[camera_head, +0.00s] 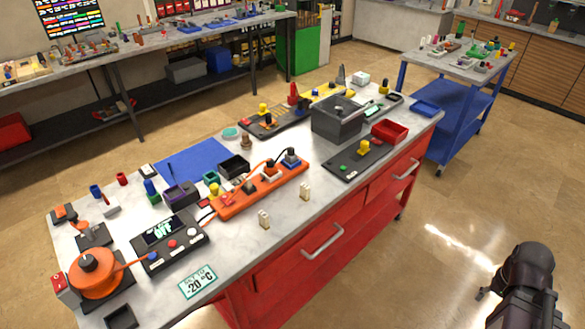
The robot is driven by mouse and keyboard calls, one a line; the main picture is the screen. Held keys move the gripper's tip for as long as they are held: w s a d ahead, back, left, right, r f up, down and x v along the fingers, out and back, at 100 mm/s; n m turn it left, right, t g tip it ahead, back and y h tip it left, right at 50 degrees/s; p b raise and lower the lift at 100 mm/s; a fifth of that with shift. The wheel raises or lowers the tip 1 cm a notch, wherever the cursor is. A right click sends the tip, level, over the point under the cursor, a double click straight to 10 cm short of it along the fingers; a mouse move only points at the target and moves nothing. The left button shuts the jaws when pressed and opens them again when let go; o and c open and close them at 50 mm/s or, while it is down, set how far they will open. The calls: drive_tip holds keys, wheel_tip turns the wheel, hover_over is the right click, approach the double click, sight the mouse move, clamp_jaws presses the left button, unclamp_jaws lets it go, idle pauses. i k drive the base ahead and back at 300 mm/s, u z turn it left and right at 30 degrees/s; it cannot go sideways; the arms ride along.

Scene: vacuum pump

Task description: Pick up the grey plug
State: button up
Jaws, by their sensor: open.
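An orange power strip (236,205) lies across the red workbench, with several small plugs and cables on it. A dark greyish plug-like piece (248,187) sits on the strip near its middle. I cannot tell for sure whether it is the grey plug.
The bench top (235,255) is crowded: a black control box (170,247), an orange round device (96,273), a dark grey box (338,121) and a red tray (390,131). A blue cart (463,105) stands behind at right. Floor between bench and gripper is clear.

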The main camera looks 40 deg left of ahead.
sight(291, 157)
drive_tip(key=z, duration=0.1)
drive_tip(key=k, duration=0.9)
drive_tip(key=u, duration=2.2)
drive_tip(key=i, duration=1)
